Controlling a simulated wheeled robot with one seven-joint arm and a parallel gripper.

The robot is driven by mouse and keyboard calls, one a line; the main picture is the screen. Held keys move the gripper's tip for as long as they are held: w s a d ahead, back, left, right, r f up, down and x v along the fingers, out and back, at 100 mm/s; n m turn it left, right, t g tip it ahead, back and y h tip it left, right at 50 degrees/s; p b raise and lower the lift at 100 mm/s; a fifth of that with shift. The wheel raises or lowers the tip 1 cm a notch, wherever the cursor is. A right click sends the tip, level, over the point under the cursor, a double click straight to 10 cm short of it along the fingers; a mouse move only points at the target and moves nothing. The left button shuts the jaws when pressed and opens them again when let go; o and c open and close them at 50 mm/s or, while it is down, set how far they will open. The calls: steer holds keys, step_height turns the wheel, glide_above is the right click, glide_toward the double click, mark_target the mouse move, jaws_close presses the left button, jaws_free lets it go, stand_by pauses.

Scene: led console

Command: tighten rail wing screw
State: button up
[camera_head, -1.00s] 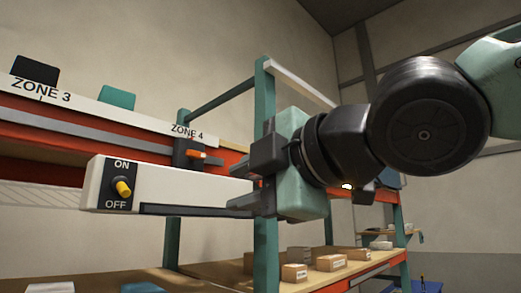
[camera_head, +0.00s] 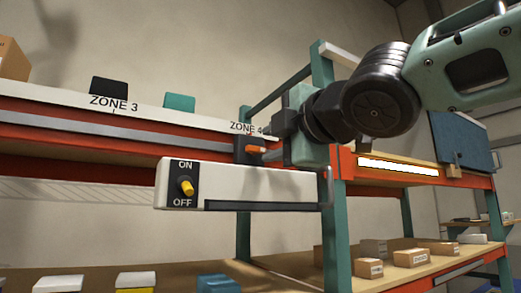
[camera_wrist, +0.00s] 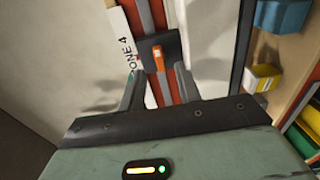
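The orange wing screw (camera_head: 257,150) sits on a dark clamp block (camera_head: 245,155) on the grey rail below the ZONE 4 label. In the wrist view the screw (camera_wrist: 157,57) points along the rail, ahead of and between my fingertips. My gripper (camera_head: 283,140) is close to the right of the screw in the head view. In the wrist view my gripper (camera_wrist: 160,80) has its two fingers apart, with nothing held between them. Whether a finger touches the block cannot be told. The white console (camera_head: 265,184) has a yellow switch knob (camera_head: 187,187) beside ON and OFF marks.
A teal shelf post (camera_head: 335,240) stands right of the console. A lit strip (camera_head: 398,166) shows on the shelf behind. Several cardboard boxes (camera_head: 410,257) stand on the lower shelf. Bins, including a blue one (camera_wrist: 283,15), lie right in the wrist view.

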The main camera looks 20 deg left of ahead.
mark_target(257, 149)
steer(key=x, duration=0.5)
steer(key=shift+p, duration=0.35)
jaws_close()
